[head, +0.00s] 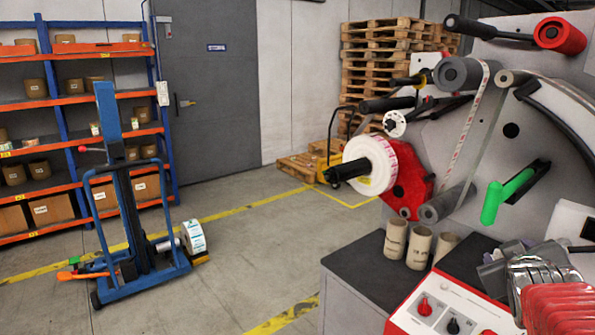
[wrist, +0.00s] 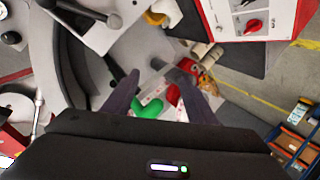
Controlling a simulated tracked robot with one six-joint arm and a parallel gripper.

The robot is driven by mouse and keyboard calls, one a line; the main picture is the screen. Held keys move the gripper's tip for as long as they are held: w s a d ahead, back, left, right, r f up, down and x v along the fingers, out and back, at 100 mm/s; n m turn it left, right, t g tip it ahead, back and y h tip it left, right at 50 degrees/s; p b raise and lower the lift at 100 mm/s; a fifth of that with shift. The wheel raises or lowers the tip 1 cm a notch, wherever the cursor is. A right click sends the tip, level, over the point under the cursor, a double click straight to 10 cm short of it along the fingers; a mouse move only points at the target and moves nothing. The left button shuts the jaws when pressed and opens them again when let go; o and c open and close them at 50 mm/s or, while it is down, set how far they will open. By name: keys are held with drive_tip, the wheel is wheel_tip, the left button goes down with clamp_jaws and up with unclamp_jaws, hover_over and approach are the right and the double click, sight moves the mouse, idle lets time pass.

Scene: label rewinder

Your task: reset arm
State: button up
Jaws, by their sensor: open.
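My gripper (wrist: 156,88) shows in the wrist view with its two dark fingers spread apart. I see nothing held between them. The label rewinder's green handle (wrist: 147,110) shows between the fingers in that view; I cannot tell how far off it is or whether anything touches it. In the head view the green handle (head: 492,203) slants down from a black mount on the grey rewinder panel (head: 450,150). My gripper does not clearly show in the head view.
A white label roll (head: 375,162) sits on the rewinder's spindle. Several cardboard cores (head: 418,248) stand on the dark bench top below. A red-edged control box (head: 445,308) is in front. A blue lifter (head: 135,215) stands left on open floor, before shelves (head: 75,100).

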drive_tip(key=s+a+f+g+y, duration=0.2)
drive_tip(key=s+a, duration=0.3)
drive_tip(key=a, duration=0.5)
drive_tip(key=s+a+f+g+y, duration=0.2)
drive_tip(key=s+a+f, duration=0.3)
drive_tip(key=a, duration=0.5)
drive_tip(key=s+a+f+g+y, duration=0.1)
drive_tip(key=s+a+f+y, duration=0.2)
drive_tip(key=a, duration=0.6)
drive_tip(key=s+f, duration=0.1)
drive_tip(key=s, duration=0.1)
drive_tip(key=shift+s+a+f+m+g+y, duration=0.2)
drive_tip(key=shift+s+a+m+g+y, duration=0.1)
drive_tip(key=shift+a+m+g+y, duration=0.1)
drive_tip(key=shift+c, duration=0.4)
